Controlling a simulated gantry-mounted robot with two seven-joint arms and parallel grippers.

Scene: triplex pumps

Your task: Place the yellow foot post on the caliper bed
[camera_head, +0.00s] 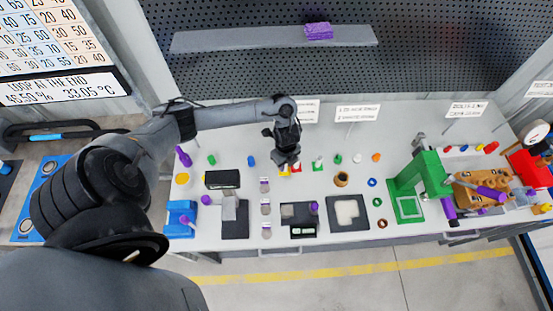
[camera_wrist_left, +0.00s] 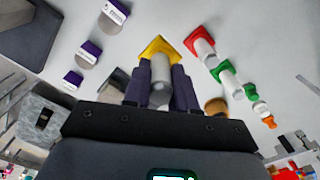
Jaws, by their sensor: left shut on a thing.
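My left gripper (camera_head: 287,164) is over the middle of the bench. In the left wrist view its two dark fingers (camera_wrist_left: 160,90) are shut on the grey post of the yellow foot post (camera_wrist_left: 157,47). Its yellow square foot points away from the wrist; I cannot tell whether it touches the bench. In the head view the yellow foot (camera_head: 284,171) shows just under the gripper. I cannot surely identify the caliper bed; a dark base with a grey upright block (camera_head: 229,207) stands to the left, and a black plate with a small display (camera_head: 301,215) lies nearer the front. My right gripper is out of view.
A red foot post (camera_wrist_left: 201,46) and a green foot post (camera_wrist_left: 229,79) stand close beside the held one. Labelled purple-and-white pieces (camera_head: 265,207) form a column on its left. A green press frame (camera_head: 420,178) stands at right, beside a tan block (camera_head: 470,188).

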